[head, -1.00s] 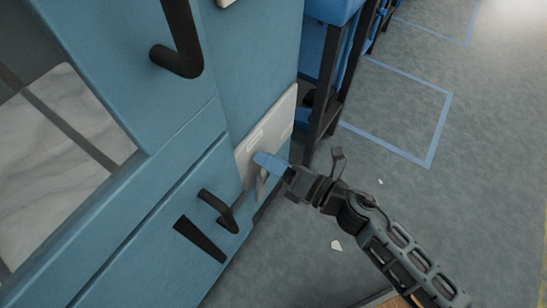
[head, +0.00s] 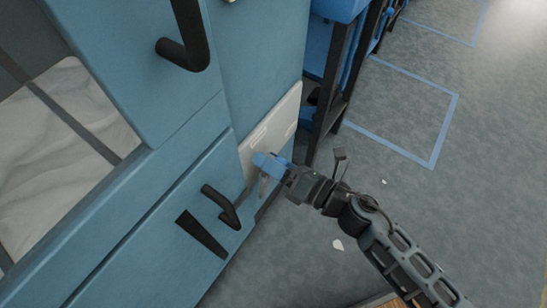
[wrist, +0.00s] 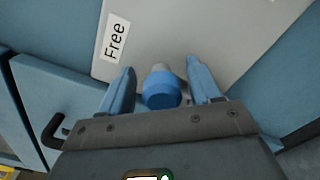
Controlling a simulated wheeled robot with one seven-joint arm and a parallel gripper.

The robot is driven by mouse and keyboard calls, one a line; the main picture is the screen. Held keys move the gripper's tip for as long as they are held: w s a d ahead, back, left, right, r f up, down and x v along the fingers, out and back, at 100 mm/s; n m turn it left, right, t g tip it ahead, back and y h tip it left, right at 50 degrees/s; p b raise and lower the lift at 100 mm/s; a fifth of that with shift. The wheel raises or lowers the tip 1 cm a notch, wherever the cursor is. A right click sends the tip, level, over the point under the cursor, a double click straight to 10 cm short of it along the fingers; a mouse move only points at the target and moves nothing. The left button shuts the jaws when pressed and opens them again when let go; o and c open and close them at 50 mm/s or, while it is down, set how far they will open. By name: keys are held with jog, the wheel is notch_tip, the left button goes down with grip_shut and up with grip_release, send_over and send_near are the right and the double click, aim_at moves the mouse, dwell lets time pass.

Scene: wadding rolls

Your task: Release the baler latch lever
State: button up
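The lever's round blue knob (wrist: 161,90) on a short pale shaft sits between my fingers in the wrist view. It stands out from a pale plate (wrist: 215,30) with a "Free" label (wrist: 115,40) at upper left. My gripper (wrist: 160,88) is open, with one blue finger on each side of the knob and small gaps showing. In the head view my gripper (head: 268,168) is at the lower part of the same pale plate (head: 272,128) on the baler (head: 140,215). The lever is hard to tell apart from my blue fingers there.
A black handle (head: 222,205) juts from the lower blue door, left of my gripper. A larger black handle (head: 187,45) is above. A blue rack with black posts (head: 328,90) stands behind the plate. The grey floor to the right is mostly clear.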

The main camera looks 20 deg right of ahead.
jog(key=shift+a, duration=0.1)
jog(key=shift+s+d, duration=0.35)
jog(key=shift+d, duration=0.05)
jog(key=p+v, duration=0.1)
jog(key=v, duration=0.6)
jog(key=s+d+r+m+h, duration=0.3)
jog(key=s+r+m+h, duration=0.35)
jog(key=s+m, duration=0.75)
jog(key=s+d+r+m+h, duration=0.35)
jog(key=s+r+m, duration=0.65)
jog(key=m, duration=0.9)
notch_tip(320, 180, up, 27)
jog(key=p, duration=2.8)
jog(key=shift+s+a+f+n+h, duration=0.15)
jog(key=shift+f+n+h, duration=0.15)
jog(key=shift+n, duration=0.1)
